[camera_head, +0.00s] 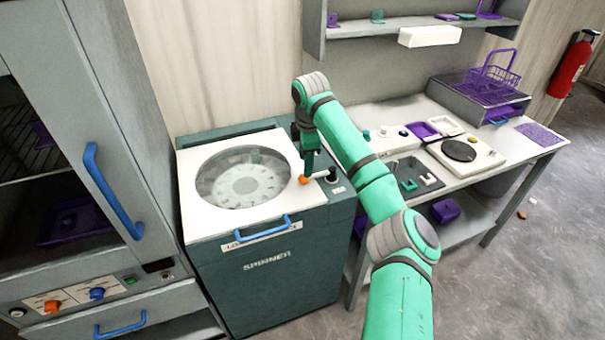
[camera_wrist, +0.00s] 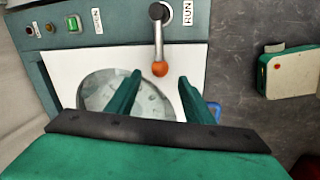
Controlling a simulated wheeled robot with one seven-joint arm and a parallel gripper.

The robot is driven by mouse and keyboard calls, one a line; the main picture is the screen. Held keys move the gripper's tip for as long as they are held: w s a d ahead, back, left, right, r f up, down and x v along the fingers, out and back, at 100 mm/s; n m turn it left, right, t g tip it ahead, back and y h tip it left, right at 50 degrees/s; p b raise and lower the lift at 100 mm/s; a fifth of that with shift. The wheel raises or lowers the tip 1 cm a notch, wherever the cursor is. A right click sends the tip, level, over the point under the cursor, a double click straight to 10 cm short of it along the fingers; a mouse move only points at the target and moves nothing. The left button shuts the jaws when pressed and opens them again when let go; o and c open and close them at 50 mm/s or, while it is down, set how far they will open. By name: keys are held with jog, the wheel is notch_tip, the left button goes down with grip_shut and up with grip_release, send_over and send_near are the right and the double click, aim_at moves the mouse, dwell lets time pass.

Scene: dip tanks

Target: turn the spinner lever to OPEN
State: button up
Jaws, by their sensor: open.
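The spinner (camera_head: 265,270) is a dark green cabinet with a white top and a round clear lid (camera_head: 242,178), which looks closed. Its lever has a dark pivot, a grey rod and an orange ball (camera_wrist: 160,69); the ball also shows in the head view (camera_head: 304,180). In the wrist view the rod points down from its pivot, with the RUN label (camera_wrist: 188,13) right beside the pivot and the OPEN label (camera_wrist: 97,20) further left. My gripper (camera_wrist: 160,77) is open, with the ball in line with the gap between its fingertips. Contact cannot be told.
A blue handle (camera_head: 262,230) crosses the spinner's front edge. A grey cabinet with a blue door handle (camera_head: 112,190) stands at left. A bench (camera_head: 470,190) with trays and devices stands at right. Wrist view shows a green button (camera_wrist: 73,24) left of the labels.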

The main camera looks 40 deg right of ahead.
jog(key=f, duration=0.5)
jog(key=w+f, duration=0.1)
jog(key=f, duration=0.1)
jog(key=shift+w+d+f, duration=0.1)
jog(key=shift+d+f, duration=0.05)
jog(key=shift+d, duration=0.1)
grip_shut()
